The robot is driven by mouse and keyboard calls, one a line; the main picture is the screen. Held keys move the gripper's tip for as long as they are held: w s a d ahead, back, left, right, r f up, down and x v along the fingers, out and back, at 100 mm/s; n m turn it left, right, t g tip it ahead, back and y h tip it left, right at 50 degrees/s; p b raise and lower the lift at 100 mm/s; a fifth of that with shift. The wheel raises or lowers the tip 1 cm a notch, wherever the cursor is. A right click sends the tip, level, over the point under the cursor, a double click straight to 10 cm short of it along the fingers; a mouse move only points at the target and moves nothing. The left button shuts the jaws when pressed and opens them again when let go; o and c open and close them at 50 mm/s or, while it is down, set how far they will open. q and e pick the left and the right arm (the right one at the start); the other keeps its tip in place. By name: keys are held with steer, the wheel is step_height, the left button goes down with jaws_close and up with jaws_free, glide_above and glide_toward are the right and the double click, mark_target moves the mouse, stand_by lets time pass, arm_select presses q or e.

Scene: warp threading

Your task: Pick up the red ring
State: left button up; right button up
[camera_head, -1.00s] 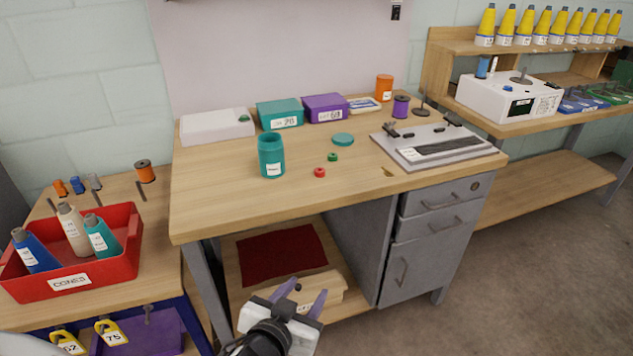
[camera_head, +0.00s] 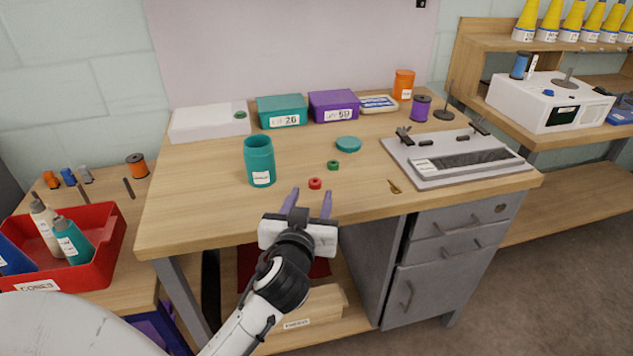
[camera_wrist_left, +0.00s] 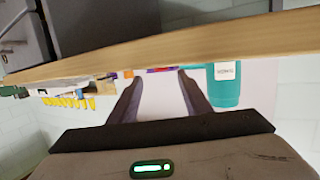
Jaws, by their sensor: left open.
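The small red ring (camera_head: 315,184) lies flat on the wooden table (camera_head: 200,212) near its front edge, in the head view. My left gripper (camera_head: 309,196) is open and empty, at the table's front edge; in the picture its two purple fingertips end just below the ring. In the left wrist view its two dark fingers (camera_wrist_left: 159,92) are apart with nothing between them. The red ring cannot be made out there. My right gripper is in neither view.
A small green ring (camera_head: 333,165) lies just behind the red one. A teal jar (camera_head: 259,162) stands to the left, and a teal lid (camera_head: 348,144) lies farther back. A grey loom-like device (camera_head: 455,158) sits at the right. A brass-coloured piece (camera_head: 395,187) lies near the front edge.

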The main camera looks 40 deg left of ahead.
mark_target(314, 183)
arm_select(q)
steer(key=x, duration=0.5)
steer(key=shift+w+a, duration=0.1)
steer(key=shift+a, duration=0.15)
steer(key=c, duration=1.1)
